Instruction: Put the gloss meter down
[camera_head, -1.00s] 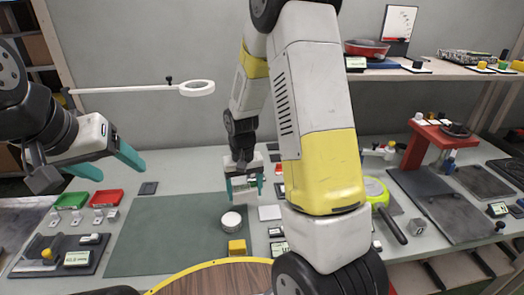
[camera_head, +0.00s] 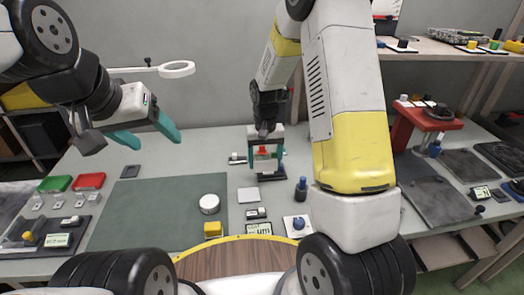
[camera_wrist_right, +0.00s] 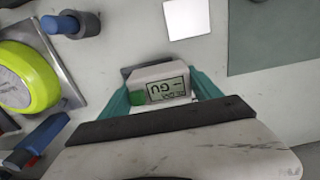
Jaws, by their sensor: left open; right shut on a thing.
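The gloss meter (camera_wrist_right: 166,84) is a pale box with a grey "GU" display and a green patch, seen in the right wrist view. My right gripper (camera_wrist_right: 160,94) is shut on it, one teal finger on each side. In the head view my right gripper (camera_head: 266,162) points down over the back part of the bench, above a dark flat piece (camera_head: 272,177). That piece partly shows behind the meter in the wrist view. Whether the meter touches it I cannot tell. My left gripper (camera_head: 152,138) is open and empty, above the left side of the bench.
A white square tile (camera_head: 248,194) lies just in front of the right gripper. A red stand (camera_head: 425,122) is at the right.

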